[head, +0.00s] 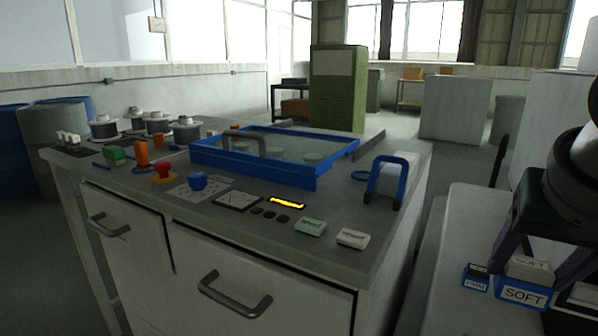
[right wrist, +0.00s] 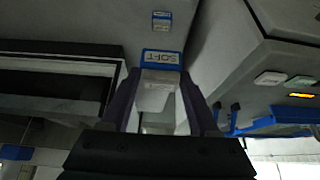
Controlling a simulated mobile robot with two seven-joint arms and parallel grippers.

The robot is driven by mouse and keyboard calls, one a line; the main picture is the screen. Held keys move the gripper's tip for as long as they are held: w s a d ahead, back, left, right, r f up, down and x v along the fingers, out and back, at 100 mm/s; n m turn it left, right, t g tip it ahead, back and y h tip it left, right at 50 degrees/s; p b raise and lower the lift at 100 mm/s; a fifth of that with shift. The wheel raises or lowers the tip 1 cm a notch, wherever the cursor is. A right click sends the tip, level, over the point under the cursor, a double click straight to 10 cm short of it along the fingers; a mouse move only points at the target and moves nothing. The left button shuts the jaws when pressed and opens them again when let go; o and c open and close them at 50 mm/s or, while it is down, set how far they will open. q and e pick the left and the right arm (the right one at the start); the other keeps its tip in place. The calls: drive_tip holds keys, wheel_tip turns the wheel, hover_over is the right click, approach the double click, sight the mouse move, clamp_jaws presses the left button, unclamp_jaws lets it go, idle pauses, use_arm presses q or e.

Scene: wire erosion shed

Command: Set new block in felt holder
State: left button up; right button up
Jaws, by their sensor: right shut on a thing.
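My right gripper (head: 538,262) is at the right of the head view, low over the pale side surface, with dark purple fingers. It is shut on a pale grey block (head: 530,267), which also shows between the fingers in the right wrist view (right wrist: 155,95). The block is at a blue-edged holder (head: 523,294) labelled SOFT; I cannot tell whether it is fully seated. A smaller blue holder (head: 475,284) with a dark top stands to its left; its label is too small to read. My left gripper is not in view.
A grey bench (head: 330,262) carries a green block (head: 310,227), a white block (head: 352,239), a blue-framed glass panel (head: 270,155) and a blue handle (head: 386,178). The pale side surface (head: 470,215) is clear behind the small holder.

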drive_tip(key=r, duration=0.1)
drive_tip(key=r+p, duration=0.1)
drive_tip(key=r, duration=0.1)
drive_tip(key=shift+s+a+r, duration=0.15)
drive_tip(key=shift+a, duration=0.2)
drive_tip(key=r+p, duration=0.1)
drive_tip(key=r, duration=0.1)
drive_tip(key=w+r+p, duration=0.1)
drive_tip(key=r+p, duration=0.1)
drive_tip(key=shift+w+r+p, duration=0.2)
drive_tip(key=shift+r+p, duration=0.1)
drive_tip(key=s+a+r+n+y+p, duration=0.1)
drive_tip(key=a+r+n+p, duration=0.2)
drive_tip(key=r+p, duration=1.75)
wheel_tip(320, 180, up, 36)
drive_tip(key=n+y+p, duration=0.2)
drive_tip(key=n+p, duration=0.1)
drive_tip(key=p, duration=2.3)
hover_over(524, 259)
drive_tip(key=s+a, duration=0.7)
drive_tip(key=s, duration=0.1)
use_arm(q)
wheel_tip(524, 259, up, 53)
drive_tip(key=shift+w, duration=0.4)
use_arm(e)
drive_tip(key=shift+w+r+t, duration=0.1)
drive_tip(key=shift+w+t, duration=0.15)
drive_tip(key=shift+t, duration=0.15)
